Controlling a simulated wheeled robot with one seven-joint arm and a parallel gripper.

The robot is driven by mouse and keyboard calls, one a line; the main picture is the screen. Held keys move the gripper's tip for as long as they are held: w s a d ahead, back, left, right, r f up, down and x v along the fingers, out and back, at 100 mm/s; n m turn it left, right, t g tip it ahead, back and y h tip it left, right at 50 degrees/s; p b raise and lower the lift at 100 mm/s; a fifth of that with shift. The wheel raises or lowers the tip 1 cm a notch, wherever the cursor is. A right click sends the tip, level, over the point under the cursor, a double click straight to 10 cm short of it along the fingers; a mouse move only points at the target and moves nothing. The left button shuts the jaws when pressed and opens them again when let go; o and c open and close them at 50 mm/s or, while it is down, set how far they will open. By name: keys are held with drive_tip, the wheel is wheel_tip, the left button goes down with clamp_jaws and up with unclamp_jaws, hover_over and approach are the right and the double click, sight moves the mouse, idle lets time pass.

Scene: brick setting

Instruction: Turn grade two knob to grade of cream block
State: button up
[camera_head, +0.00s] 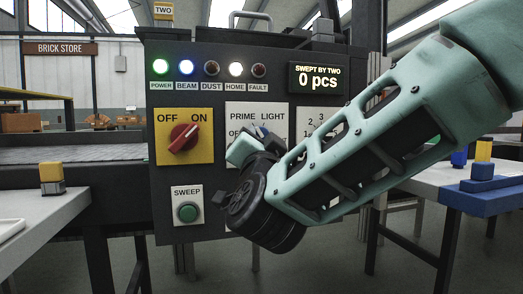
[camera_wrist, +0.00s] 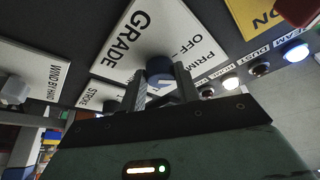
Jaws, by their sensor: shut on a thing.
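The grade knob is dark blue (camera_wrist: 158,66) and sits on a white plate (camera_wrist: 112,62) lettered GRADE, with PRIM and OFF readable at its far side. My gripper (camera_wrist: 170,86) is shut on this knob, with a finger on each side. In the head view, the same plate (camera_head: 240,108) reads PRIME and LIGHT along its top, and my wrist covers its lower part. The knob's pointer direction cannot be told. No block is clearly cream; a yellow block on a grey base (camera_head: 51,173) stands on the left bench.
The dark panel has a red OFF/ON knob (camera_head: 184,138), a green SWEEP button (camera_head: 187,212) and a display (camera_head: 318,78) reading 0 pcs. POWER, BEAM and HOME lamps are lit. A numbered plate (camera_head: 307,117) is partly behind my arm. A yellow block (camera_head: 483,151) stands at right.

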drive_tip(key=m+g+h, duration=0.1)
drive_tip(key=m, duration=0.3)
drive_tip(key=m+g+h, duration=0.1)
drive_tip(key=m, duration=0.3)
drive_tip(key=r+m+g+h, duration=0.1)
drive_tip(key=m+g, duration=0.1)
drive_tip(key=m, duration=0.3)
drive_tip(key=shift+a, duration=0.15)
idle(0.4)
drive_tip(key=o, duration=1)
drive_tip(key=shift+c, duration=0.2)
drive_tip(key=shift+s, duration=0.1)
drive_tip(key=s+a+p, duration=0.2)
drive_tip(key=s+p, duration=0.1)
drive_tip(key=s, duration=1.4)
drive_tip(key=shift+r+p, duration=0.25)
drive_tip(key=shift+p, duration=0.05)
